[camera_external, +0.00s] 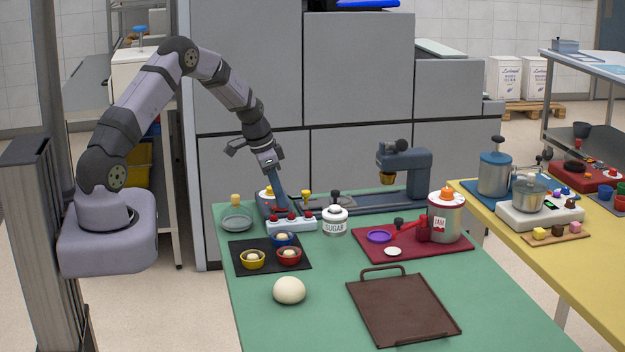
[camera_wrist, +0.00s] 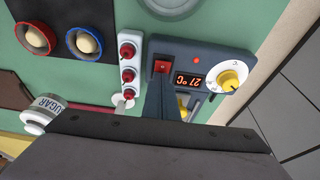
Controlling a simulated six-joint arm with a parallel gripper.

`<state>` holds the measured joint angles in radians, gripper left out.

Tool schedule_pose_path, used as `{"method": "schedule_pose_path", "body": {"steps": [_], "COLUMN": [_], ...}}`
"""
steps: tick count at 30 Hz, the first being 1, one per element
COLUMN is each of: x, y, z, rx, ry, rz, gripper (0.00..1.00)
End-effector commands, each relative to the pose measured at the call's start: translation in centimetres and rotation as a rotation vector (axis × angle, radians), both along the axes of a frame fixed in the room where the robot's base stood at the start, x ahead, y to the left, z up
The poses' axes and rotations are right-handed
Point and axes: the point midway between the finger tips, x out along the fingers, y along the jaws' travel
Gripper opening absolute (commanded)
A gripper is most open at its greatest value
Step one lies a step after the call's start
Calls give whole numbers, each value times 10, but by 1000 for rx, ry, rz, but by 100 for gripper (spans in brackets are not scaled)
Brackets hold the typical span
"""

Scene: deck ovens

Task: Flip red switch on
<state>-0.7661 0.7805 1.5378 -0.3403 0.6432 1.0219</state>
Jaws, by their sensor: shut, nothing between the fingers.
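The red switch (camera_wrist: 161,67) is on a dark blue control box (camera_wrist: 212,55), in the wrist view. The box also carries a lit red "21°C" display (camera_wrist: 189,82), a small red light (camera_wrist: 195,60) and a white dial with a yellow knob (camera_wrist: 229,80). My gripper (camera_wrist: 160,79) is shut and empty, its blue fingertips right at the lower edge of the switch; I cannot tell if they touch it. In the external view my gripper (camera_external: 281,212) points down at the box (camera_external: 264,207), and the switch is hidden there.
A white strip with red knobs (camera_external: 291,223) lies close in front of the box. A sugar jar (camera_external: 335,222) stands to its right. A black mat (camera_external: 241,264) with small bowls and a dough ball (camera_external: 289,290) are nearer. A blue press-like device (camera_external: 404,178) stands behind right.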

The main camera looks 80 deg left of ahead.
Motion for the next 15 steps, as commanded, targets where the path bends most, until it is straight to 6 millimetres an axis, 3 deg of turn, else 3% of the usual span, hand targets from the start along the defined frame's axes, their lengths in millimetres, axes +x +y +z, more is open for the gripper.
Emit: {"method": "schedule_pose_path", "body": {"steps": [15], "x": [-18], "y": [-2], "z": [-6], "rx": [-7], "ry": [10], "rz": [-1], "gripper": [0]}}
